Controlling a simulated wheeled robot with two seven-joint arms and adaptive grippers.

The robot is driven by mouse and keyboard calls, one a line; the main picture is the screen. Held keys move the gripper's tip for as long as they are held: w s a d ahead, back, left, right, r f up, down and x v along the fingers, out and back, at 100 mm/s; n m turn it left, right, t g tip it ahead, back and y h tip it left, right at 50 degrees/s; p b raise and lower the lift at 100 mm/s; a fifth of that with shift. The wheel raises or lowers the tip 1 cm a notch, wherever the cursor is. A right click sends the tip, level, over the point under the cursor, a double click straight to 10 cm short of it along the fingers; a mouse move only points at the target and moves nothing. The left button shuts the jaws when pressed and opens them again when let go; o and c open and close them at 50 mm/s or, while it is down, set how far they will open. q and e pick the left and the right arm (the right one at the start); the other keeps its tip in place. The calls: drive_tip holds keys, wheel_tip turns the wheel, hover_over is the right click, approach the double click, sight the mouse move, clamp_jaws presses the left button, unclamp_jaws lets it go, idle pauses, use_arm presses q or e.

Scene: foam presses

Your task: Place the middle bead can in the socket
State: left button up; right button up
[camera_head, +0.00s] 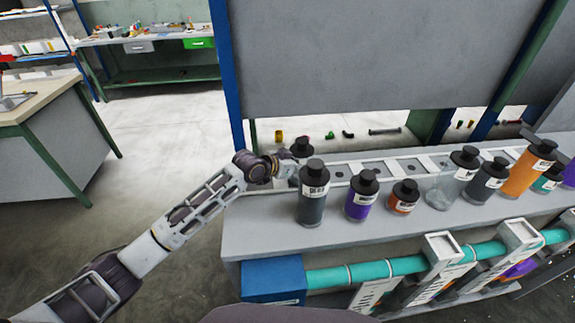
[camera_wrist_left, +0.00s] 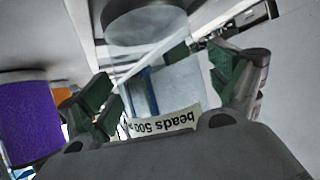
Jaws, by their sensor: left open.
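A clear bead can with a dark lid (camera_head: 301,148) stands at the left end of the socket rail (camera_head: 340,172), partly hidden by my left gripper and a dark grey can. In the left wrist view, this can (camera_wrist_left: 168,124) shows a label reading "beads 500". My left gripper (camera_head: 287,167) is at the can; in the wrist view its green-padded fingers (camera_wrist_left: 160,85) are open, one on each side of it. Whether the can's base sits in a socket is hidden. Another clear can (camera_head: 446,190) stands farther right. My right gripper is out of view.
A dark grey can (camera_head: 312,205) stands close in front of my left gripper, then a purple can (camera_head: 361,202) and a small orange can (camera_head: 403,200). More cans, including a tall orange one (camera_head: 527,175), stand at right. A grey panel (camera_head: 370,60) rises behind the shelf.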

use_arm(q)
drive_tip(key=shift+s+a+r, duration=0.15)
drive_tip(key=shift+s+a, duration=0.15)
drive_tip(key=shift+a, duration=0.05)
drive_tip(key=shift+v, duration=0.75)
drive_tip(key=v, duration=0.9)
drive_tip(key=shift+s, duration=0.15)
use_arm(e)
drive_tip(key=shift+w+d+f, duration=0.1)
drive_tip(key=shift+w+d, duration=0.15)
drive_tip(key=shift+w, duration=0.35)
use_arm(q)
drive_tip(key=shift+a+r, duration=0.1)
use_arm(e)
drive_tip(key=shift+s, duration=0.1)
